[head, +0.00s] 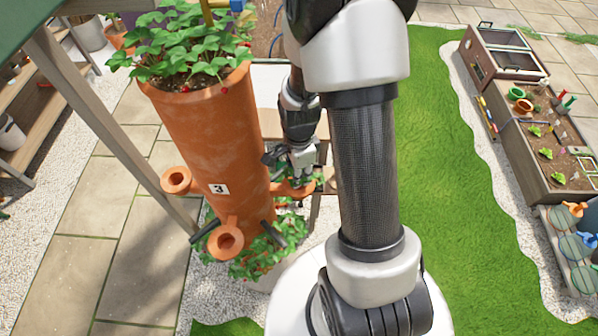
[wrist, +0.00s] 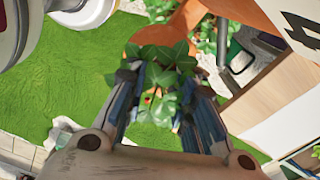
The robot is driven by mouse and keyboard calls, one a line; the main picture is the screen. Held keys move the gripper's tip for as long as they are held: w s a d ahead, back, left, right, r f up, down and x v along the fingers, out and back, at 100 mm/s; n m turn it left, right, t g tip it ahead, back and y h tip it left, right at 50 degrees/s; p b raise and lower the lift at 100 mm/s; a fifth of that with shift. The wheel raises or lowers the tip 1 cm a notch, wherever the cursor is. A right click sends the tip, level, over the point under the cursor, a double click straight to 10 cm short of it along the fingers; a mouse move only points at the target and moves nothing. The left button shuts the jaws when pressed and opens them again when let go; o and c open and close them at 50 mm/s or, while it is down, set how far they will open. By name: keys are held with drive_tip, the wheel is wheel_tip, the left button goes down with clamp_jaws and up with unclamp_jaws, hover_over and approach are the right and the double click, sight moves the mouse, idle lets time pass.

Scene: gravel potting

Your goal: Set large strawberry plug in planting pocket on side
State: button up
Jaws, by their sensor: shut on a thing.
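The tall terracotta strawberry planter (head: 205,125), marked 3, stands left of my arm in the head view. Its empty side pockets show at the left (head: 175,180) and lower front (head: 228,240). Another orange pocket (head: 290,189) juts from its right side, just below my gripper (head: 300,172). In the wrist view my gripper (wrist: 158,85) is shut on the strawberry plug (wrist: 166,76); green leaves and a small red berry show between the fingers. An orange rim (wrist: 150,36) lies just beyond the leaves. The plug's root end is hidden, so I cannot tell whether it touches the pocket.
Leafy plants (head: 185,40) fill the planter's top, and more foliage (head: 262,258) surrounds its base. A wooden post (head: 100,120) stands left of it. Green lawn (head: 440,190) lies clear to the right, with a raised wooden bed (head: 530,125) beyond.

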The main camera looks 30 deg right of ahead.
drive_tip(key=shift+f, duration=0.4)
drive_tip(key=o, duration=0.8)
drive_tip(key=shift+c, duration=0.2)
drive_tip(key=shift+o, duration=0.2)
drive_tip(key=o, duration=0.5)
drive_tip(key=shift+r, duration=0.1)
drive_tip(key=shift+r+p, duration=3.3)
drive_tip(key=shift+r, duration=1.15)
